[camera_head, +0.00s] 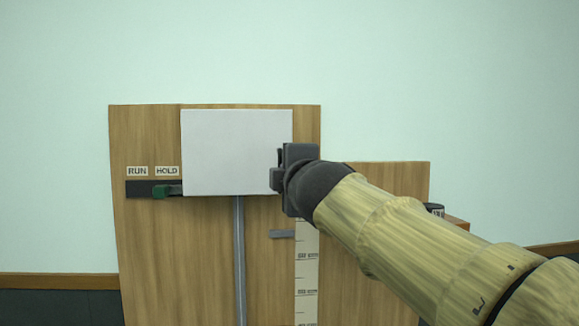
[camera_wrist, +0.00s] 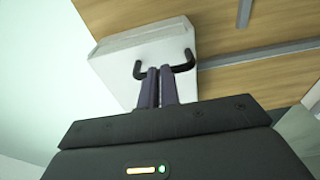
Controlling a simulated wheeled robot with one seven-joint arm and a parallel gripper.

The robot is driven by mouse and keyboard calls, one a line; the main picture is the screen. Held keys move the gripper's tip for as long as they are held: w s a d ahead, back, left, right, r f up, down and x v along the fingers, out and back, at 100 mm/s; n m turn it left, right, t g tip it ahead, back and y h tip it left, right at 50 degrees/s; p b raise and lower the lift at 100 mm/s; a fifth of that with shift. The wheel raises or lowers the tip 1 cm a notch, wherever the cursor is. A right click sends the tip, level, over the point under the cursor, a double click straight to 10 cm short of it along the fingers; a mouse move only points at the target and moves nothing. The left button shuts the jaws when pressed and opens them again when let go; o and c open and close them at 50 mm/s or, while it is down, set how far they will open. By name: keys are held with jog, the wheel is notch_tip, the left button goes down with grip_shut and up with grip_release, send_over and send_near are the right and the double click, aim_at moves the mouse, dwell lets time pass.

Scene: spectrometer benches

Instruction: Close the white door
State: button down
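The white door (camera_head: 236,150) is a plain white panel on a tall wooden board in the head view. In the wrist view the door (camera_wrist: 112,72) shows a flat face, a visible side edge and a black handle (camera_wrist: 184,67). My gripper (camera_head: 277,172) is at the door's right edge in the head view. In the wrist view its two dark fingers (camera_wrist: 159,72) are close together, with their tips over the middle of the handle. They cover that part of the bar, and I cannot tell whether they hold it.
The wooden board (camera_head: 150,250) carries RUN and HOLD labels (camera_head: 152,171) above a slot with a green knob (camera_head: 165,191). A grey vertical strip (camera_head: 239,260) and a marked scale (camera_head: 306,270) are below the door. A lower wooden panel (camera_head: 385,180) stands at right, partly behind my arm.

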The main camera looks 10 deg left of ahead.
jog(key=shift+w+d+r+y, duration=0.15)
jog(key=shift+w+d+y, duration=0.1)
jog(key=shift+y, duration=0.05)
dwell(0.5)
jog(key=shift+s, duration=0.15)
jog(key=s+a+b, duration=0.2)
jog(key=s, duration=0.2)
jog(key=d+p, duration=0.2)
jog(key=d, duration=0.8)
dwell(0.5)
